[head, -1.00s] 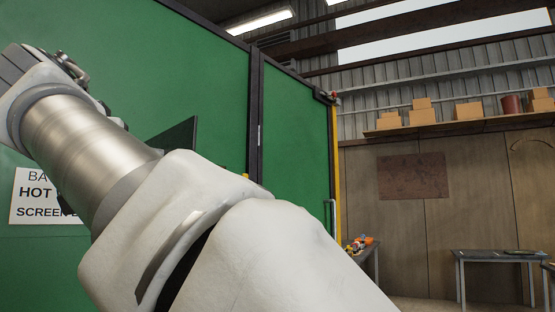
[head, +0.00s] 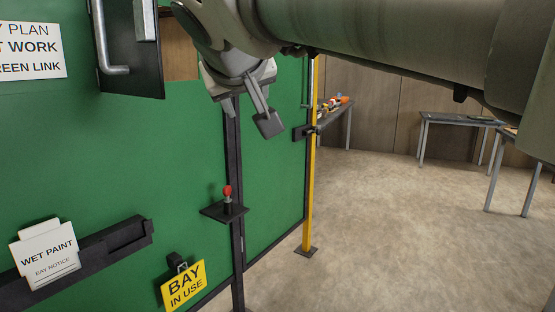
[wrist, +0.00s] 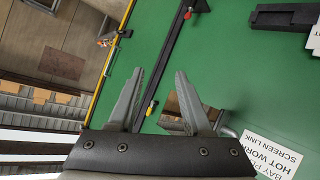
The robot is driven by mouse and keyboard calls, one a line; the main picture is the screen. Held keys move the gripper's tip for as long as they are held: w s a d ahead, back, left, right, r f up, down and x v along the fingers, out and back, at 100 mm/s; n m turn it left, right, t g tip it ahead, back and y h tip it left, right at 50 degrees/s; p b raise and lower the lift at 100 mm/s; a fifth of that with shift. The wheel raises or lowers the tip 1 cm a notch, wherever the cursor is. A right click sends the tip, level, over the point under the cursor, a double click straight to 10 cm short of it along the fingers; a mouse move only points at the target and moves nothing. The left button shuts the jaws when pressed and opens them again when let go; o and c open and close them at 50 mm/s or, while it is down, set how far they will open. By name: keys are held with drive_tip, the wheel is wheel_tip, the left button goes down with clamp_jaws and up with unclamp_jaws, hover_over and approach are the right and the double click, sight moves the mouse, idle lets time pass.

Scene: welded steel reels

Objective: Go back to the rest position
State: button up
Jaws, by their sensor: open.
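My gripper (head: 246,112) hangs in the upper middle of the head view, below my arm, in front of the green screen (head: 185,160). In the wrist view my gripper (wrist: 160,75) shows two grey fingers spread apart with nothing between them. The gripper is open and empty. The fingers appear clear of the screen, though the exact gap to it cannot be told. My arm hides part of the upper right of the head view.
A small black shelf with a red-topped item (head: 227,194) stands out from the screen. A yellow post (head: 311,170), a "BAY IN USE" sign (head: 184,286), a "WET PAINT" sign (head: 47,254) and an open dark hatch panel (head: 128,60) are nearby. Floor (head: 380,220) at right is clear.

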drive_tip(key=s+d+f+m+g+h, duration=0.15)
drive_tip(key=s+d+f, duration=0.25)
drive_tip(key=d+f, duration=0.4)
drive_tip(key=s+d+f+m+g, duration=0.1)
drive_tip(key=s+d+f+g, duration=0.25)
drive_tip(key=d+f, duration=0.4)
drive_tip(key=s+d+f+m+g, duration=0.2)
drive_tip(key=s+d+f, duration=0.2)
drive_tip(key=s+f, duration=0.75)
wheel_tip(320, 180, up, 15)
drive_tip(key=w+p, duration=0.1)
drive_tip(key=p, duration=1.6)
drive_tip(key=shift+a+y+p, duration=0.2)
drive_tip(key=shift+y+p, duration=0.15)
drive_tip(key=shift+y, duration=0.1)
drive_tip(key=shift+a, duration=0.15)
